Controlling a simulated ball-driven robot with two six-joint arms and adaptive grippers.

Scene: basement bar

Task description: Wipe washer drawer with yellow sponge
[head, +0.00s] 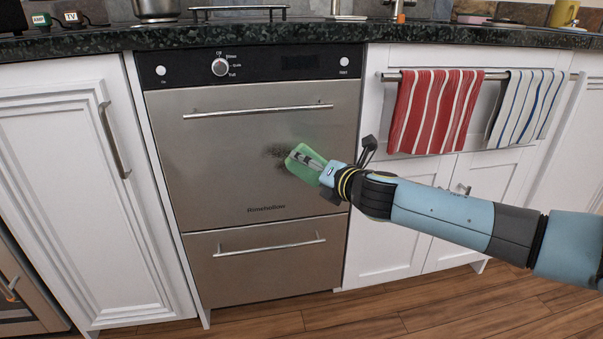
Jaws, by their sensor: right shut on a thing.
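The washer drawer (225,150) is a brushed-metal front with a long bar handle near its top; it is shut. A dark speckled stain (276,152) marks its face right of centre. My right gripper (308,160) reaches in from the right and is shut on a sponge (297,153), which looks green here, not yellow. The sponge is at the drawer face, right beside the stain and partly over its right side. I cannot tell for certain whether it touches the metal. The gripper hides part of the sponge. My left gripper is not in view.
A control panel with a knob (220,67) is above the drawer, and a lower drawer (265,262) is below. White cabinets (60,190) flank it. A red striped towel (432,112) and a white striped towel (525,108) hang at right. A dark countertop (330,32) runs above.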

